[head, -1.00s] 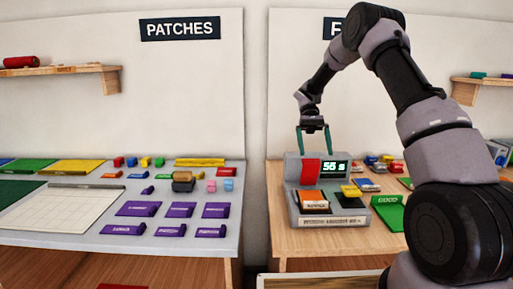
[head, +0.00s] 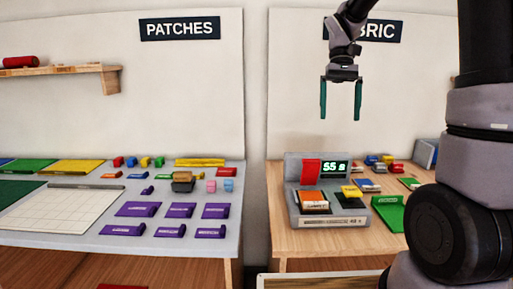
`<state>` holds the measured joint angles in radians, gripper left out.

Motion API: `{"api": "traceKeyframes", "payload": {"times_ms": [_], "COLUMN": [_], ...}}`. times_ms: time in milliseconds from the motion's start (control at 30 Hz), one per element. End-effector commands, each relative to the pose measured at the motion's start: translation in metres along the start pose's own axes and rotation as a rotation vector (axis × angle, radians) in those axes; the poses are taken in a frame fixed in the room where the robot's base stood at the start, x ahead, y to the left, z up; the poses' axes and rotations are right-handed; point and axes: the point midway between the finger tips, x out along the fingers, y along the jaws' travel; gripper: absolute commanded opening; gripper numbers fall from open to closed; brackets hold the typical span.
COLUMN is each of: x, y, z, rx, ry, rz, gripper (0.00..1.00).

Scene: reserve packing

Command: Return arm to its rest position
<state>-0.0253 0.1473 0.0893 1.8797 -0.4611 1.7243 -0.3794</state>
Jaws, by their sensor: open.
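My gripper (head: 341,102) hangs in the air in front of the back wall, pointing down, with its two green fingers apart and nothing between them. It is well above a grey machine (head: 330,212) on the wooden table and touches nothing. My arm rises along the right side and leaves the picture at the top, so its upper part is hidden.
The wooden table (head: 278,232) right of the machine bears several small coloured pieces and a green card (head: 388,213). The grey-white table (head: 60,235) at left holds purple packets, coloured blocks and a cutting mat. A wall shelf (head: 70,80) stands out at upper left.

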Motion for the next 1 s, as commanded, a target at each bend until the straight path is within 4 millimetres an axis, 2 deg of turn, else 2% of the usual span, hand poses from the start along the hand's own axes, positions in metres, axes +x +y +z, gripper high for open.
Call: {"api": "traceKeyframes", "payload": {"times_ms": [33, 200, 500, 700, 1000], "x": [-0.007, -0.017, -0.018, -0.013, -0.011], "y": [0.003, 0.011, 0.021, 0.026, 0.028], "z": [0.017, 0.06, 0.125, 0.148, 0.155], "rx": [0.01, 0.057, 0.162, 0.221, 0.242], "ry": [0.066, 0.281, 0.662, 0.836, 0.893], "rz": [-0.013, -0.072, -0.214, -0.299, -0.33], "gripper": [1.0, 1.0, 1.0, 1.0, 1.0]}}
